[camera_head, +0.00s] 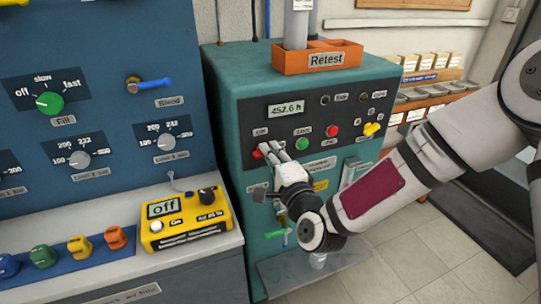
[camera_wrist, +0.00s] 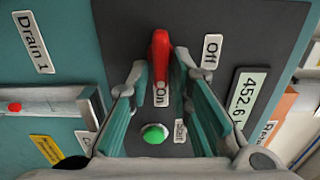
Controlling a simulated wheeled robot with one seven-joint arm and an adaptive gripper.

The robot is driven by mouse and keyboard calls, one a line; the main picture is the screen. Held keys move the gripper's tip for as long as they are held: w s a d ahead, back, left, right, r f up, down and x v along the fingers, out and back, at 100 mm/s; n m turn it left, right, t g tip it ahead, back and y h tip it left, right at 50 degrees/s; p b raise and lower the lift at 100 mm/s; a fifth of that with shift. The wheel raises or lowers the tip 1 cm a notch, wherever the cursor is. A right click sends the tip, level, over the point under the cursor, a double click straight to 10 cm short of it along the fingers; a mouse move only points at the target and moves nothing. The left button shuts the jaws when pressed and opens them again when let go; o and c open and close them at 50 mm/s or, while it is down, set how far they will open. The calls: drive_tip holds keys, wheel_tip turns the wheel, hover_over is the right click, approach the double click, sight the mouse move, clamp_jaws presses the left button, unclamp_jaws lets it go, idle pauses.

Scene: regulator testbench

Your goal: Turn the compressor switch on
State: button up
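The compressor switch is a red handle (camera_wrist: 160,55) on the dark panel of the teal machine. In the wrist view it lies between my gripper's fingertips, with the "On" label (camera_wrist: 161,94) just below it and the "Off" label (camera_wrist: 211,50) to its right. My gripper (camera_wrist: 160,70) has its fingers apart, one on each side of the handle; I cannot tell whether they touch it. In the head view my gripper (camera_head: 272,154) reaches the panel's left part and hides most of the switch; a bit of red (camera_head: 257,153) shows beside it.
A green button (camera_wrist: 154,134) with a "Start" label sits between the fingers in the wrist view. The head view shows a red button (camera_head: 331,130), a display (camera_head: 286,109) and a yellow knob (camera_head: 371,128) nearby. A yellow box (camera_head: 184,217) stands on the left bench.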

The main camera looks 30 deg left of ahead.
drive_tip(key=shift+s, duration=0.1)
drive_tip(key=v, duration=0.7)
drive_tip(key=shift+d, duration=0.2)
idle(0.5)
drive_tip(key=s+d+r+n+g+h+p, duration=0.15)
drive_tip(key=d+r+n+h+p, duration=0.35)
drive_tip(key=d, duration=0.8)
drive_tip(key=s+d+r+n+g+h+p, duration=0.1)
drive_tip(key=d+r+n+g+h+p, duration=0.15)
drive_tip(key=d+r+h, duration=0.8)
drive_tip(key=s+d+r+g+y+p, duration=0.1)
drive_tip(key=s+d+r+p, duration=0.1)
drive_tip(key=s+d, duration=0.6)
drive_tip(key=s+d+r+g+y+p, duration=0.1)
drive_tip(key=s+d+r, duration=0.3)
drive_tip(key=s+d, duration=0.4)
drive_tip(key=s+n+g, duration=0.1)
drive_tip(key=s, duration=0.5)
drive_tip(key=shift+d+g+p, duration=0.3)
drive_tip(key=shift+d+p, duration=0.05)
drive_tip(key=shift+p, duration=0.05)
